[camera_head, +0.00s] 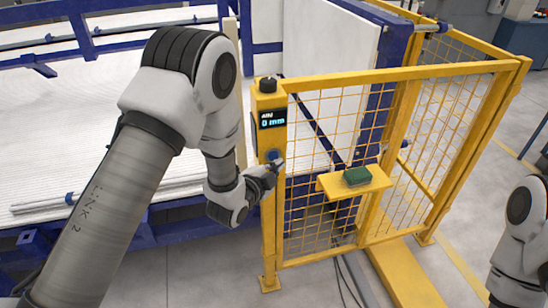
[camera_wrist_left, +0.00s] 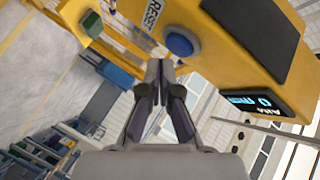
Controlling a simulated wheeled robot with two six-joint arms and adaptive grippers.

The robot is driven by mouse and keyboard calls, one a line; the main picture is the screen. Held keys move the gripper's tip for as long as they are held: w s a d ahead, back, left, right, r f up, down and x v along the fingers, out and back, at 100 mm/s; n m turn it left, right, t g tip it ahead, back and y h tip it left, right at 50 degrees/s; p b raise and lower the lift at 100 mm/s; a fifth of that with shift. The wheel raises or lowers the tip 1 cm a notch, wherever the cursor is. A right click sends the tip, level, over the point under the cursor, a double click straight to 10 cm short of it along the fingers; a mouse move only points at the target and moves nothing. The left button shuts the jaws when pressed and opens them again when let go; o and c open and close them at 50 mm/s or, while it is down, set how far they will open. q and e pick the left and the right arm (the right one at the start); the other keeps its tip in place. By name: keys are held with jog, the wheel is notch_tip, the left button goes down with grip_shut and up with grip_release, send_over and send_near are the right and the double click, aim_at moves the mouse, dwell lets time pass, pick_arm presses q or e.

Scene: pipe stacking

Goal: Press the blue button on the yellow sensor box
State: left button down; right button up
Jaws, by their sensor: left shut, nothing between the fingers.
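The yellow sensor box (camera_head: 268,102) sits on top of a yellow post, with a dark screen reading "0 mm". The blue button (camera_head: 273,155) is low on its front, partly hidden by my left gripper (camera_head: 277,164). In the left wrist view the blue button (camera_wrist_left: 183,41) is a round dome on the yellow box (camera_wrist_left: 226,65), beside a RESET label. My left gripper (camera_wrist_left: 160,68) is shut and empty, its tips pointing at the box just beside the button. I cannot tell whether they touch it. My right gripper is out of view.
A yellow mesh fence (camera_head: 330,130) runs right from the post. A small yellow shelf (camera_head: 330,185) on it holds a green block (camera_head: 357,176). A large white panel bed with blue frame (camera_head: 60,150) lies behind my left arm. The grey floor (camera_head: 480,180) is open at right.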

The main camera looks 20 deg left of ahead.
pick_arm(q)
jog(key=s+d, duration=0.2)
jog(key=s, duration=0.2)
jog(key=shift+s+d, duration=0.1)
jog(key=shift+d, duration=0.3)
dwell(0.5)
jog(key=s+a+f+n+g+y+b, duration=0.15)
jog(key=s+f, duration=0.25)
jog(key=f, duration=0.4)
jog(key=s+a+f+n+g+b, duration=0.1)
jog(key=s+a+f+g+b, duration=0.1)
jog(key=s+f, duration=0.35)
jog(key=s+a+f+n+g+y+b, duration=0.1)
jog(key=s+a+f+g+b, duration=0.1)
jog(key=f, duration=0.7)
jog(key=s+a+f+n+g, duration=0.1)
jog(key=s+f+n+g, duration=0.2)
jog(key=s, duration=0.4)
jog(key=s+f+n+g+b, duration=0.1)
jog(key=s+f+n+g, duration=0.2)
jog(key=s, duration=0.4)
jog(key=s+a+f+n+g, duration=0.1)
jog(key=s+f+n+g, duration=0.2)
jog(key=s, duration=0.5)
jog(key=shift+a+n+g, duration=0.3)
jog(key=shift+n+g, duration=0.15)
jog(key=shift+n, duration=0.3)
